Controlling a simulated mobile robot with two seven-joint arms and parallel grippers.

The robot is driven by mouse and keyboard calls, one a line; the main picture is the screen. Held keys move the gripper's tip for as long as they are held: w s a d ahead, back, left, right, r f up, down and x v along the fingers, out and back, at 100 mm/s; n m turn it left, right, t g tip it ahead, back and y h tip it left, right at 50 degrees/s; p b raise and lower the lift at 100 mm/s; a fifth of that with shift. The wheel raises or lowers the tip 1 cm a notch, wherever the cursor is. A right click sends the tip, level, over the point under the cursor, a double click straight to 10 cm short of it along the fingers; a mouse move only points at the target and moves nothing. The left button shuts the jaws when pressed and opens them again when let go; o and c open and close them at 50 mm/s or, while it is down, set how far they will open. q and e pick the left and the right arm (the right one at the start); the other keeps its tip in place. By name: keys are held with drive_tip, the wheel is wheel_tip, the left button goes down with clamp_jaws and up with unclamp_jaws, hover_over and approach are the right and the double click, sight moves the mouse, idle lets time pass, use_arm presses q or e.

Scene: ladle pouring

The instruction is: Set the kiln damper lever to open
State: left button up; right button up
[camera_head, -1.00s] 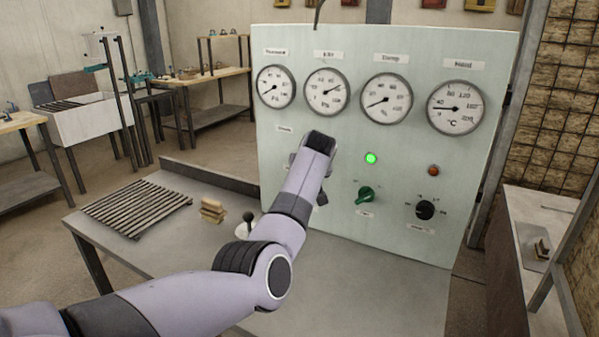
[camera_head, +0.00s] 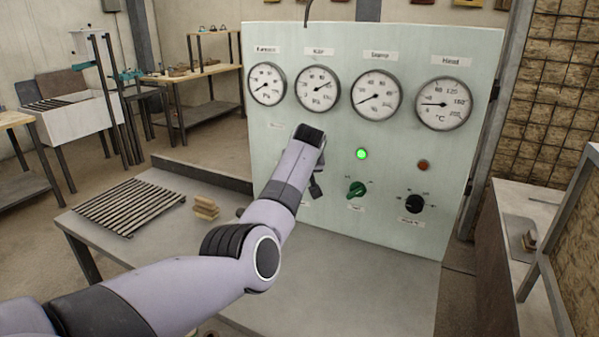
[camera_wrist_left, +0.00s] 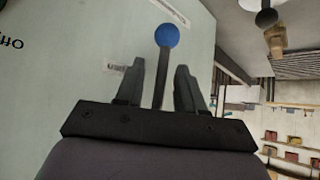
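The damper lever shows in the left wrist view as a dark rod with a blue ball knob (camera_wrist_left: 167,36), against the pale green panel (camera_wrist_left: 75,60). My left gripper (camera_wrist_left: 160,72) is open, with one finger on each side of the rod and a visible gap to both. The blue knob extends past the fingertips. In the head view my left gripper (camera_head: 316,187) is mostly behind my own wrist, in front of the panel's lower left, and the lever is hidden there. The lever's labels are too small to read. My right gripper is in neither view.
The panel carries several gauges, a lit green lamp (camera_head: 361,154), a red lamp (camera_head: 423,165), a green knob (camera_head: 356,189) and a black knob (camera_head: 415,204). A slatted rack (camera_head: 128,205) and small wooden blocks (camera_head: 206,208) lie on the grey table (camera_head: 330,285). The table's front right is clear.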

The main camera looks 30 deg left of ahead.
use_arm(q)
drive_tip(key=shift+s+r, duration=0.1)
drive_tip(key=v, duration=0.7)
idle(0.5)
idle(0.5)
